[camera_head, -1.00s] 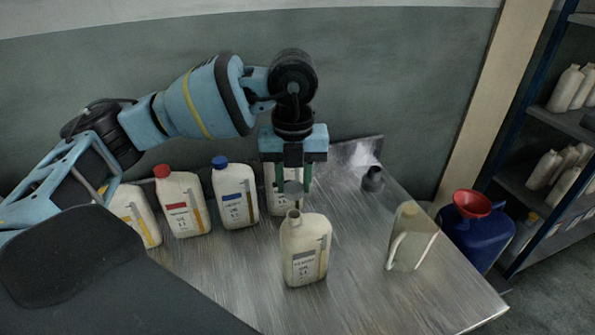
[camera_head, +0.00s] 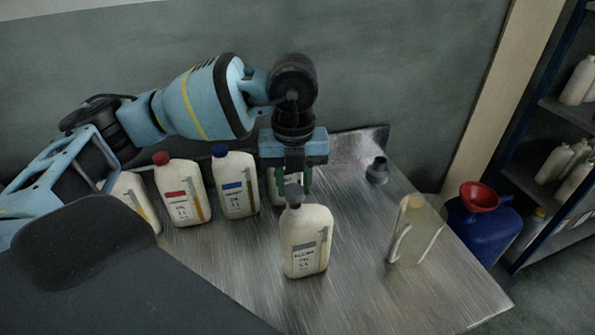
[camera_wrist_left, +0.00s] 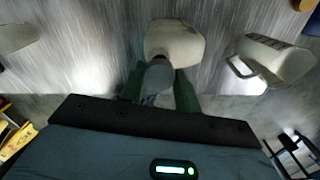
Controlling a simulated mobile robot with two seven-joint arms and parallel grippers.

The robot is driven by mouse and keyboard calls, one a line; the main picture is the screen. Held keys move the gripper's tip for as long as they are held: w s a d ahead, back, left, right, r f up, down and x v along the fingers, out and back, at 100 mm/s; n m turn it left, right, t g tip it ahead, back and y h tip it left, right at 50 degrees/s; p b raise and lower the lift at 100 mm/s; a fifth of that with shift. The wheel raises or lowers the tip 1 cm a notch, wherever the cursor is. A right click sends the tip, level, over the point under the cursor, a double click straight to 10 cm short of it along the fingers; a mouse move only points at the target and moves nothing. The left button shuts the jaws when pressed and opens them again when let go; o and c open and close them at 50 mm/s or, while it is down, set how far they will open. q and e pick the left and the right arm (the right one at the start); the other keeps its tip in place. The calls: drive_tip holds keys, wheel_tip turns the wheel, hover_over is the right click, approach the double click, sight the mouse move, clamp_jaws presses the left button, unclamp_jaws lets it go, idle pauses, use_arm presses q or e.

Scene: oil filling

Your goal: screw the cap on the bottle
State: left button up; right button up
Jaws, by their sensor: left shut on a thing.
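The bottle (camera_head: 307,243) is white with a printed label and stands upright near the middle of the metal table. A grey cap (camera_head: 295,200) is at the bottle's neck. My left gripper (camera_head: 294,190) points down over the bottle and is shut on the cap. In the left wrist view the cap (camera_wrist_left: 158,76) sits between the green fingers (camera_wrist_left: 160,88), in front of the white bottle body (camera_wrist_left: 174,42). Whether the cap is seated on the thread cannot be told. My right gripper is not in view.
A red-capped bottle (camera_head: 183,194), a blue-capped bottle (camera_head: 236,184) and others stand in a row at the back left. A dark funnel-like piece (camera_head: 377,171) and a translucent jug (camera_head: 415,230) are on the right. A blue can (camera_head: 484,232) with a red funnel (camera_head: 479,197) stands beyond the table.

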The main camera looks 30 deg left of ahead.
use_arm(q)
drive_tip(key=shift+f, duration=0.65)
drive_tip(key=shift+f, duration=1.05)
idle(1.2)
drive_tip(key=o, duration=1)
wheel_tip(320, 180, up, 8)
drive_tip(key=shift+f, duration=0.1)
